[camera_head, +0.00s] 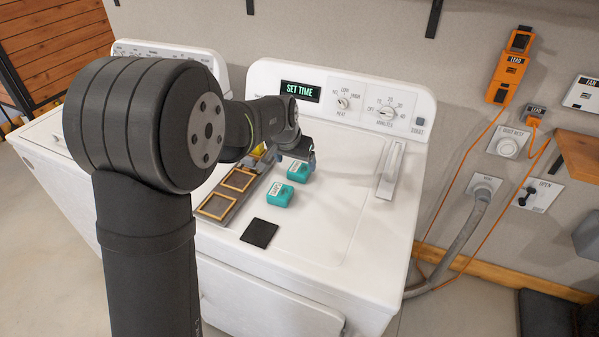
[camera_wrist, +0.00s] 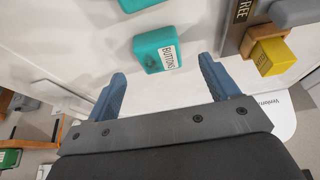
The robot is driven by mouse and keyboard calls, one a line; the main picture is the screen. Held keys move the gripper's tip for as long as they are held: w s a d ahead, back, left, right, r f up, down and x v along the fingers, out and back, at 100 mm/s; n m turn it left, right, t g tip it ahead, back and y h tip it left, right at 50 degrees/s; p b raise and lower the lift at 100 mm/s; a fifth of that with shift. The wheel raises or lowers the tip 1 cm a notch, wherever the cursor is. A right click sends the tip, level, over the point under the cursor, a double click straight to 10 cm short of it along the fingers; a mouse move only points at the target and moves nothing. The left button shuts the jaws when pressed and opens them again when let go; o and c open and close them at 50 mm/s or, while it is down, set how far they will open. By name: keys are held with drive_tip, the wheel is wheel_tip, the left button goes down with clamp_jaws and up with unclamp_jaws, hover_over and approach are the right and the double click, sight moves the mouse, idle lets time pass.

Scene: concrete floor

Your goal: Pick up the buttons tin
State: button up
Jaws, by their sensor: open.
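The buttons tin (camera_wrist: 157,48) is a teal box with a white label reading BUTTONS. In the wrist view it lies just beyond the fingertips, between their lines. My gripper (camera_wrist: 162,72) is open, with nothing between its blue fingers. In the head view two similar teal tins sit on the white machine's top. The rear one (camera_head: 298,172), by my gripper (camera_head: 297,157), appears to be the buttons tin. The front teal tin (camera_head: 279,194) has a label too small to read; its edge also shows at the top of the wrist view (camera_wrist: 138,4).
A grey tray (camera_head: 214,207) with wood-framed compartments lies left of the tins. A yellow block (camera_wrist: 272,56) is at its rear end. A black square (camera_head: 260,233) lies in front. The control panel (camera_head: 345,97) rises behind. The top right of the tins is mostly clear.

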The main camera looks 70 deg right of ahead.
sight(299, 168)
drive_tip(key=x, duration=0.5)
drive_tip(key=shift+d, duration=0.1)
drive_tip(key=shift+c, duration=0.2)
drive_tip(key=c, duration=1.1)
